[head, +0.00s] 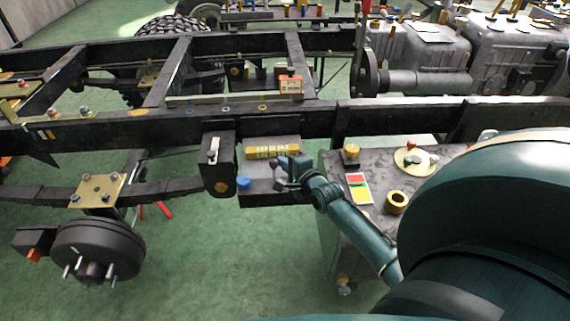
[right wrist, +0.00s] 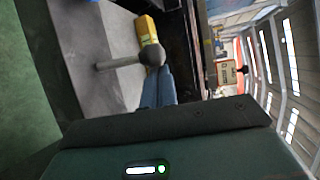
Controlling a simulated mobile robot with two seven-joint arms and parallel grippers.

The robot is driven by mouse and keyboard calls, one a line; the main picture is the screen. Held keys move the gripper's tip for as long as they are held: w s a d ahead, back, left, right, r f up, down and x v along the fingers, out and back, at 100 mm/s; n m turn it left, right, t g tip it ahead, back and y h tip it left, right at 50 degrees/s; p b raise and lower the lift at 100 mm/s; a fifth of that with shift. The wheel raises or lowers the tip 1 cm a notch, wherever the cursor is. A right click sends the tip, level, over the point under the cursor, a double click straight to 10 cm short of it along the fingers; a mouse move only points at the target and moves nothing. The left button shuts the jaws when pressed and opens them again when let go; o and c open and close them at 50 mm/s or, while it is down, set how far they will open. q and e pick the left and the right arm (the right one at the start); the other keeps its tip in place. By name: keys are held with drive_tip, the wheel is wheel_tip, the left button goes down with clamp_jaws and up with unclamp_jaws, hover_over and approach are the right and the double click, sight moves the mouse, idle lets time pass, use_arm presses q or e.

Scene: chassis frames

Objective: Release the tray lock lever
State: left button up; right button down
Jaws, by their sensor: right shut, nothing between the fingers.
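The lock lever (right wrist: 118,62) shows in the right wrist view as a grey rod with a dark ball knob (right wrist: 152,55) at one end. The tray (head: 262,171) is a dark shelf under the chassis rail in the head view, with a yellow box (head: 272,152) on it. The box also shows in the right wrist view (right wrist: 147,29). My right gripper (head: 280,175) is at the tray's right part. Its fingers (right wrist: 158,88) are shut and empty, with their tips right by the knob; I cannot tell whether they touch. My left gripper is not in view.
The black chassis rail (head: 170,127) runs just above and behind the tray. A black box with a white switch (head: 213,150) hangs to the left. A grey tank (head: 328,215) with caps and a coloured label stands to the right. Green floor (head: 200,270) is open in front.

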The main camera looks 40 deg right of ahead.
drive_tip(key=shift+s+a+t, duration=0.1)
drive_tip(key=shift+s+t, duration=0.1)
drive_tip(key=shift+t, duration=0.1)
drive_tip(key=shift+b, duration=0.3)
